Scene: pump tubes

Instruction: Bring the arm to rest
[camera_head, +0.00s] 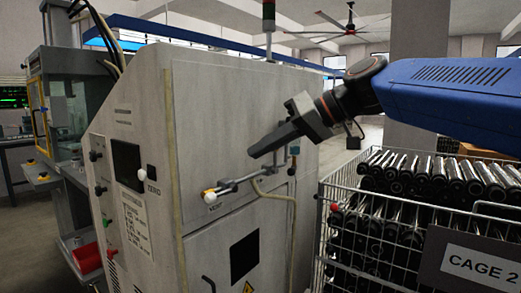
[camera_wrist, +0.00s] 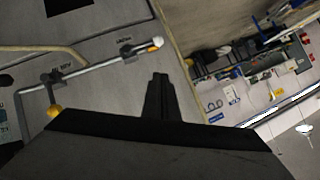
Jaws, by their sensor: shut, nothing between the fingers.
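My gripper (camera_head: 254,154) is raised at the end of my blue arm in the head view. It points down and left in front of the side of a large grey-white machine cabinet (camera_head: 215,110). Its dark fingers are together with nothing held. In the wrist view my gripper's fingers (camera_wrist: 160,77) are closed too, with the machine's side panel behind them. A metal lever with a white knob (camera_head: 210,196) sits on the cabinet side below the gripper. The knob also shows in the wrist view (camera_wrist: 158,42), apart from the fingers.
A wire cage (camera_head: 333,230) full of dark tubes with shiny upper parts stands at the right under my arm, with a "CAGE 2" sign (camera_head: 480,266). A red bin (camera_head: 86,258) sits at the lower left. A signal light pole (camera_head: 268,30) rises behind the cabinet.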

